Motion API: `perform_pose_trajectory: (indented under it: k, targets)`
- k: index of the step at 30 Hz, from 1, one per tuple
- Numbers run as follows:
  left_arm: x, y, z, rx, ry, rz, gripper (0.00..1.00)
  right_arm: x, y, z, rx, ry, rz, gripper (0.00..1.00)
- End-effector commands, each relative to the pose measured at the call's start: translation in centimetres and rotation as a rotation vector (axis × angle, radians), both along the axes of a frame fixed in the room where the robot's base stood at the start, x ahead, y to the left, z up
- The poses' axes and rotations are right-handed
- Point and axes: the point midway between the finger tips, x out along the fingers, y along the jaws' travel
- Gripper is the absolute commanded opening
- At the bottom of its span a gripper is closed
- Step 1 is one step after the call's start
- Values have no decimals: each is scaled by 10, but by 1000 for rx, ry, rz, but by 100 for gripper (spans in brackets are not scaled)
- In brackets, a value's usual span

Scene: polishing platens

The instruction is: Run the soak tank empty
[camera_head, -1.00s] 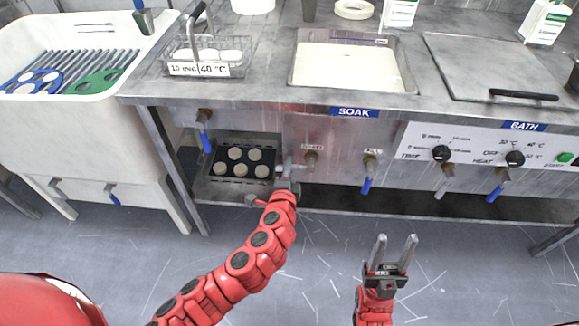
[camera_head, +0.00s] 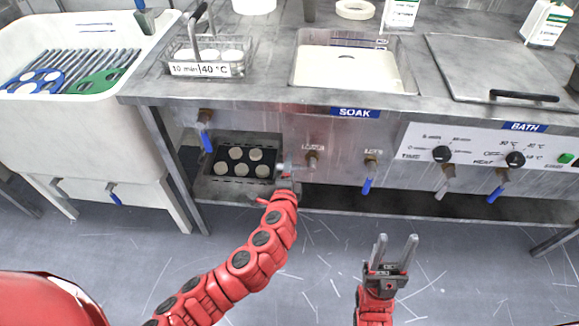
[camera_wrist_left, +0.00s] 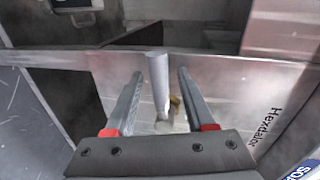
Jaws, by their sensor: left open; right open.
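The soak tank (camera_head: 299,60) is sunk in the counter above the blue SOAK label (camera_head: 354,112) and holds pale, milky liquid (camera_head: 347,68). Below the label, the left valve (camera_head: 312,160) has a brass body. The right valve (camera_head: 370,163) has a blue lever hanging down. Their small labels are unreadable. My left gripper (camera_head: 284,170) is open at the front panel, just left of the left valve. In the left wrist view a grey cylindrical part (camera_wrist_left: 157,85) shows between its fingers (camera_wrist_left: 160,98); contact is unclear. My right gripper (camera_head: 393,245) is open and empty above the floor.
Under the counter, a black tray (camera_head: 228,180) holds several pale discs. A wire basket (camera_head: 207,60) labelled 10 min 40 °C stands on the counter. A white sink (camera_head: 60,125) is at left.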

Motion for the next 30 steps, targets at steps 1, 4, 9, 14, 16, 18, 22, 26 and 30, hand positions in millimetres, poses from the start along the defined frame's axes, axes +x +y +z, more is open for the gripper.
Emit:
perform_pose_trajectory:
  k: [1,4,9,14,16,18,22,26,30]
  targets:
    - [0,0,0,0,0,0,55,0,0,0,0,0,0,50]
    - [-3,0,1,0,0,0,55,0,0,0,0,0,0,50]
    - [-22,-1,5,-1,-1,-5,55,0,0,2,0,0,0,50]
    - [-56,0,11,0,1,-4,55,0,0,4,0,0,0,50]
    - [-74,0,14,1,2,-5,55,0,0,4,0,0,0,50]
    - [-90,1,17,0,2,-3,55,0,0,5,0,0,0,50]
    - [-122,1,23,-1,2,-5,55,0,0,5,0,0,0,50]
    - [-149,1,31,1,3,-7,55,0,0,10,0,0,0,50]
    - [-164,2,34,3,6,-2,55,0,0,23,0,0,0,50]
